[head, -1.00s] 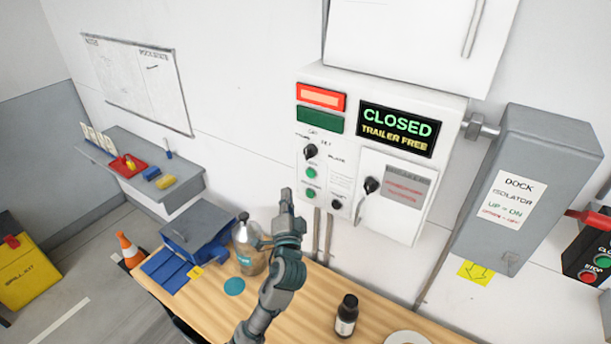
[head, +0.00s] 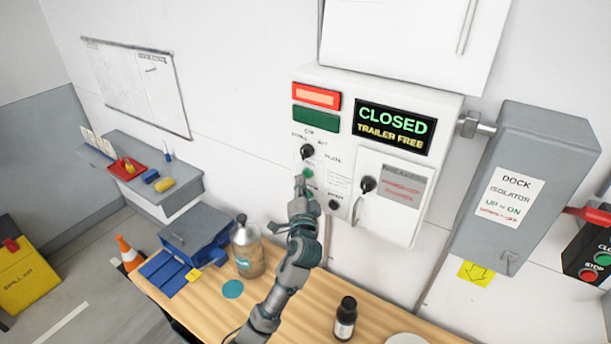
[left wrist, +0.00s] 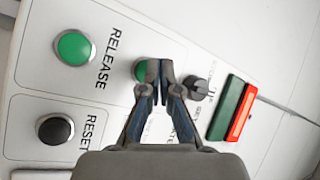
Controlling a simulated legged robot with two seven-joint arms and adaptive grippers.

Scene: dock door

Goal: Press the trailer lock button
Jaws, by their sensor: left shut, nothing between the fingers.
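The white control panel (head: 400,165) hangs on the wall, with a display (head: 394,128) reading CLOSED, TRAILER FREE. My left gripper (head: 299,180) is shut and empty, its tips in front of the panel's buttons. In the left wrist view the fingertips (left wrist: 159,68) overlap a green button (left wrist: 139,71), partly hidden; its label is not readable. That button also shows beside the tips in the head view (head: 309,173). A green RELEASE button (left wrist: 75,48) and a black RESET button (left wrist: 55,130) lie to the left. I cannot tell whether the tips touch the panel.
A black selector knob (head: 307,152) is just above the tips. Below, the wooden table (head: 290,318) holds a large bottle (head: 247,255) and a dark bottle (head: 346,318). The grey isolator box (head: 540,150) projects at the right.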

